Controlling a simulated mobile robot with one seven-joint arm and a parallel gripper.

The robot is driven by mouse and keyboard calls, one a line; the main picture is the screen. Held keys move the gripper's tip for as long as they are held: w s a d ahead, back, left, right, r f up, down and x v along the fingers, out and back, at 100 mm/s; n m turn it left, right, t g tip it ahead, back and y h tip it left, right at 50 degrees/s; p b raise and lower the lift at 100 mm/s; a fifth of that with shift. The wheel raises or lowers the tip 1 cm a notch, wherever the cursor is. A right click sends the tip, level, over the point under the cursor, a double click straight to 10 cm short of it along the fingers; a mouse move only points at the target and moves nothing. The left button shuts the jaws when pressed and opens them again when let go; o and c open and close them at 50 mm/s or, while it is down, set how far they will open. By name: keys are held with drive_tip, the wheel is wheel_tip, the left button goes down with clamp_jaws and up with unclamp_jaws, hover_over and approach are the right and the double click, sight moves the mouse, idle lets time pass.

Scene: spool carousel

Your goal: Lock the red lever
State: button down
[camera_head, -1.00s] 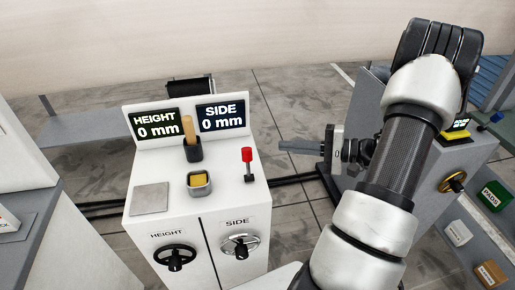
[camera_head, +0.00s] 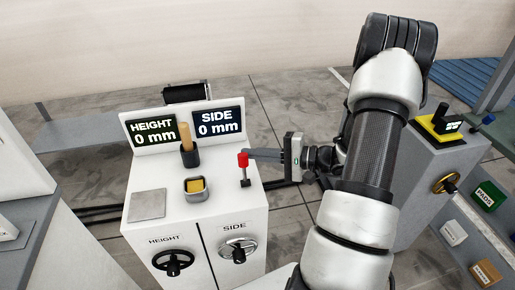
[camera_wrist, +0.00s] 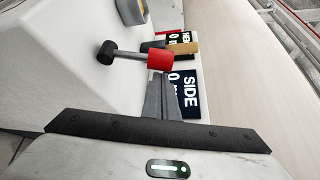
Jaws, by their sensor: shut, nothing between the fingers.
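The red lever (camera_head: 243,160) stands upright on the right side of the white console's top, a red grip on a thin stem with a dark base. It also shows in the wrist view (camera_wrist: 160,61), lying sideways in that picture just beyond the fingertips. My gripper (camera_head: 248,154) is shut and empty, its fingers pointing left at the height of the red grip. In the wrist view the fingertips (camera_wrist: 160,78) are very close to the grip; I cannot tell whether they touch it.
The white console (camera_head: 212,192) bears a HEIGHT display (camera_head: 153,129), a SIDE display (camera_head: 218,123), a dark cup (camera_head: 190,157) with a wooden handle, a small box (camera_head: 195,189) and a grey plate (camera_head: 147,204). Two handwheels are on its front. A grey cabinet (camera_head: 430,165) stands to the right.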

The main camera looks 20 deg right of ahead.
sight(247, 160)
drive_tip(key=shift+s+a+r, duration=0.1)
drive_tip(key=shift+s, duration=0.15)
drive_tip(key=shift+s+b, duration=0.1)
drive_tip(key=shift+b, duration=0.5)
drive_tip(key=shift+s+f+n+b, duration=0.2)
drive_tip(key=shift+n+b, duration=0.1)
drive_tip(key=shift+b, duration=0.3)
drive_tip(key=n+t+b, duration=0.1)
drive_tip(key=b, duration=0.2)
drive_tip(key=shift+s+a+y, duration=0.1)
drive_tip(key=shift+s+y, duration=0.2)
drive_tip(key=shift+s, duration=0.05)
drive_tip(key=n+b, duration=0.1)
drive_tip(key=b, duration=0.1)
drive_tip(key=s+b, duration=0.1)
drive_tip(key=b, duration=0.1)
drive_tip(key=s+n+t+y+b, duration=0.1)
drive_tip(key=b, duration=0.1)
drive_tip(key=shift+a+r+n, duration=0.25)
drive_tip(key=shift+r+n, duration=0.05)
drive_tip(key=shift+s+r+b, duration=0.15)
drive_tip(key=shift+s+b, duration=0.1)
drive_tip(key=shift+b, duration=0.05)
drive_tip(key=shift+s+a+r+b, duration=0.15)
drive_tip(key=shift+s+a+b, duration=0.05)
drive_tip(key=shift+s+b, duration=0.5)
drive_tip(key=shift+s, duration=0.15)
